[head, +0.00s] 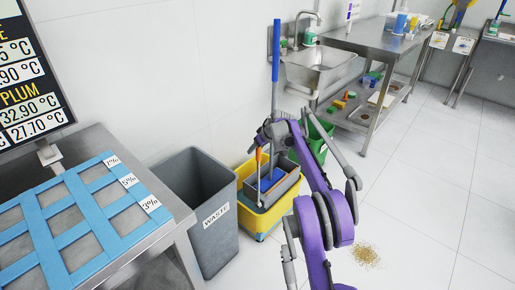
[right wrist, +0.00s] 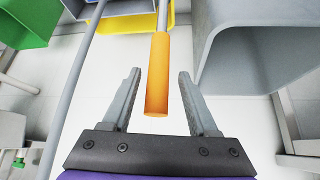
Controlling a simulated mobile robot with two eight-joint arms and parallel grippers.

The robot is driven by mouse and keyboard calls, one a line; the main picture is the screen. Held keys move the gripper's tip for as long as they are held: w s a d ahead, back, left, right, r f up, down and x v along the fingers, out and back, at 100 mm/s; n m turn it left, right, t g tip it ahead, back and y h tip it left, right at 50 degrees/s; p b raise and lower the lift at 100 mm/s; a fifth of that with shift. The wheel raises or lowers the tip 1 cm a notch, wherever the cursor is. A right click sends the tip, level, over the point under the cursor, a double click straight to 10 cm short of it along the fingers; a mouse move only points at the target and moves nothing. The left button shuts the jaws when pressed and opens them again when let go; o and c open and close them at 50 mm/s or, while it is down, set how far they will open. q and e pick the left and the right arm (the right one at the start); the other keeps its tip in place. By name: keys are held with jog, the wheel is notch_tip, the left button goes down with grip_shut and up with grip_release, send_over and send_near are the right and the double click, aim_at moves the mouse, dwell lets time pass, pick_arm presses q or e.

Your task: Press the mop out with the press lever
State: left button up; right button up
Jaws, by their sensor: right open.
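The yellow mop bucket (head: 262,221) stands on the floor with a grey press (head: 286,186) on top. Blue material, apparently the mop head (head: 268,185), shows in the press. The mop's blue handle (head: 275,50) rises upright behind my right gripper (head: 262,140). The press lever's orange grip (head: 259,158) points up just below that gripper. In the right wrist view the orange grip (right wrist: 158,85) reaches between the two open fingers of my right gripper (right wrist: 159,74), with gaps visible on both sides. My left gripper is not in view.
A grey waste bin (head: 205,220) stands close left of the bucket, and a green bin (head: 322,140) behind it at right. A steel table with blue frames (head: 75,220) is at left. A sink (head: 320,72) is behind. The floor at right is mostly clear, with brown crumbs (head: 367,255).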

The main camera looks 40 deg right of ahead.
jog(key=shift+s, duration=0.1)
jog(key=p+v, duration=0.2)
jog(key=v, duration=0.8)
jog(key=shift+s+r, duration=0.2)
jog(key=shift+r, duration=0.2)
